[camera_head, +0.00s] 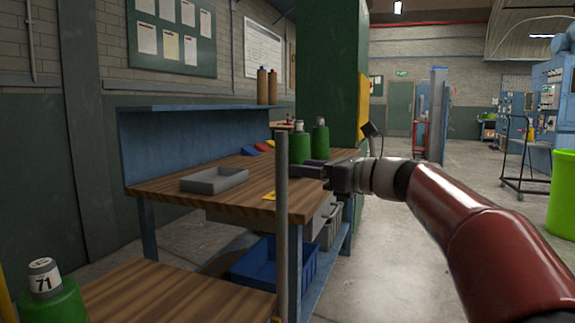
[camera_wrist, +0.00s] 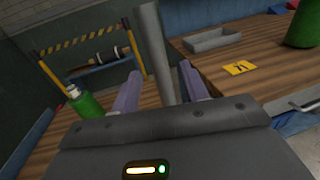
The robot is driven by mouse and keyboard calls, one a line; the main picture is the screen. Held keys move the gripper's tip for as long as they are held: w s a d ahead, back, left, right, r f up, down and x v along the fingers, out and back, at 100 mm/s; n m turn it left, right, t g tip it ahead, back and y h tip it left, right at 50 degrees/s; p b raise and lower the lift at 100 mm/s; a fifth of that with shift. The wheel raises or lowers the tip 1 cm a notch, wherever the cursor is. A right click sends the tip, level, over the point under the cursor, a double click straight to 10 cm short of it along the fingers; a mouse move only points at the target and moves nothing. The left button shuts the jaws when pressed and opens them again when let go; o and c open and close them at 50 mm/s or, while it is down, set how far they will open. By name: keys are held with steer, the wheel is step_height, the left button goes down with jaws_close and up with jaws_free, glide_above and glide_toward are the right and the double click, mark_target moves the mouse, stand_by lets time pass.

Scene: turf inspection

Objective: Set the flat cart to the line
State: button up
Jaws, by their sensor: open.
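A low wooden deck (camera_head: 165,292), which looks like the flat cart, is at the lower left in the head view. A grey upright post (camera_head: 281,225) rises at its right side. A green bottle marked 71 (camera_head: 48,290) stands at the deck's left. My gripper (camera_head: 300,170) is open beside the upper part of the post. In the wrist view the post (camera_wrist: 155,50) shows between the two open fingers (camera_wrist: 160,80); whether either touches it I cannot tell. The deck (camera_wrist: 98,100) also shows there, with the green bottle (camera_wrist: 85,100). I cannot make out a floor line.
A workbench (camera_head: 160,187) with a grey tray (camera_head: 214,181), a yellow card (camera_head: 269,196) and green bottles (camera_head: 300,143) stands behind the post. A blue crate (camera_head: 272,262) sits under it. A yellow-black striped barrier (camera_wrist: 85,45) is beyond the deck. Open floor (camera_head: 430,240) lies right.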

mark_target(282, 165)
steer(key=x, duration=0.6)
steer(key=shift+a, duration=0.35)
jaws_close()
